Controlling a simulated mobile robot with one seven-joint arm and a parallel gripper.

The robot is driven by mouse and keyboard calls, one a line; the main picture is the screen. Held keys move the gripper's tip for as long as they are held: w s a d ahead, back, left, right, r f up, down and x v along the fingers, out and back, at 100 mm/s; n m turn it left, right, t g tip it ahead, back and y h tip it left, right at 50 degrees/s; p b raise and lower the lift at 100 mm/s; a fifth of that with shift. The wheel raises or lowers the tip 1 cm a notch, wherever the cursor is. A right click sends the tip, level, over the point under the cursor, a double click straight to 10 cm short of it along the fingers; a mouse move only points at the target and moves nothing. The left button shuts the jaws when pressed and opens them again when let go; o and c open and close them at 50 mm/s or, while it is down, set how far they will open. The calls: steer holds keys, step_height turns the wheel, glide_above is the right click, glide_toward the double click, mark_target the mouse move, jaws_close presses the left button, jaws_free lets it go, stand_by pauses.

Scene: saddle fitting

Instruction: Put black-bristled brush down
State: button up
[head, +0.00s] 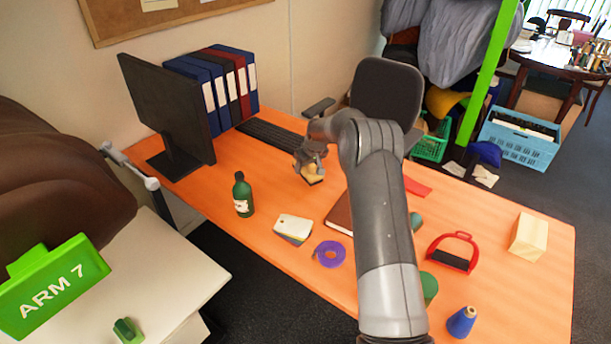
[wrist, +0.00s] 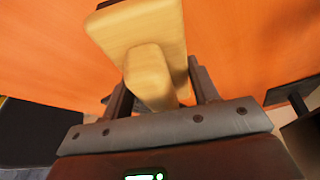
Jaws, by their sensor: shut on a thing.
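The brush (wrist: 145,50) has a pale wooden body and is held in my gripper (wrist: 158,95). In the wrist view its wooden side faces the camera, and only a thin dark edge shows at its far end, so the bristles are mostly hidden. My gripper's two dark fingers are shut on the brush's narrow wooden part. In the head view my gripper (head: 311,168) is over the orange desk (head: 265,215), near the keyboard, with the brush (head: 313,178) under it. I cannot tell whether the brush touches the desk.
A green bottle (head: 243,195), a stack of cards (head: 293,229), purple tape (head: 329,253) and a brown book (head: 340,214) are nearer the front. The keyboard (head: 268,136) and monitor (head: 170,105) are behind and left. A red stirrup (head: 453,252) and wooden block (head: 528,237) are right.

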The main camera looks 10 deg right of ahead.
steer(key=shift+w+a+f, duration=0.1)
steer(key=shift+a+f, duration=0.1)
steer(key=shift+f, duration=1.9)
steer(key=shift+f, duration=0.15)
steer(key=o, duration=1.1)
steer(key=shift+c, duration=0.2)
